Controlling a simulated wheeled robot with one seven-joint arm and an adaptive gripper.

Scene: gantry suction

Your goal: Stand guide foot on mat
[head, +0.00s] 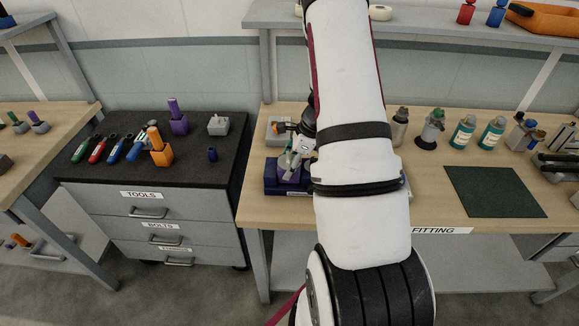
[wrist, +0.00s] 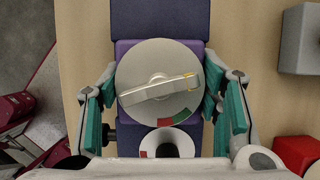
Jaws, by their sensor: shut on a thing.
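The guide foot appears to be the purple-bodied piece (head: 288,172) with a grey round dial and lever on top. It stands at the left end of the fitting bench, over a dark blue block (head: 272,188). In the wrist view, its dial (wrist: 150,78) has a pale lever and a red and green scale. My gripper (head: 300,148) has its teal pads on both sides of this foot and is shut on it. I cannot tell whether the foot rests on the block or is just above it. The dark green mat (head: 495,191) lies flat and empty to the right.
Bottles (head: 463,133) and a grey-green canister (head: 432,130) stand behind and left of the mat. Dark metal bars (head: 562,150) lie to its right. A grey block (wrist: 300,40) and a red block (wrist: 297,153) sit right of my gripper. My arm hides the middle bench.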

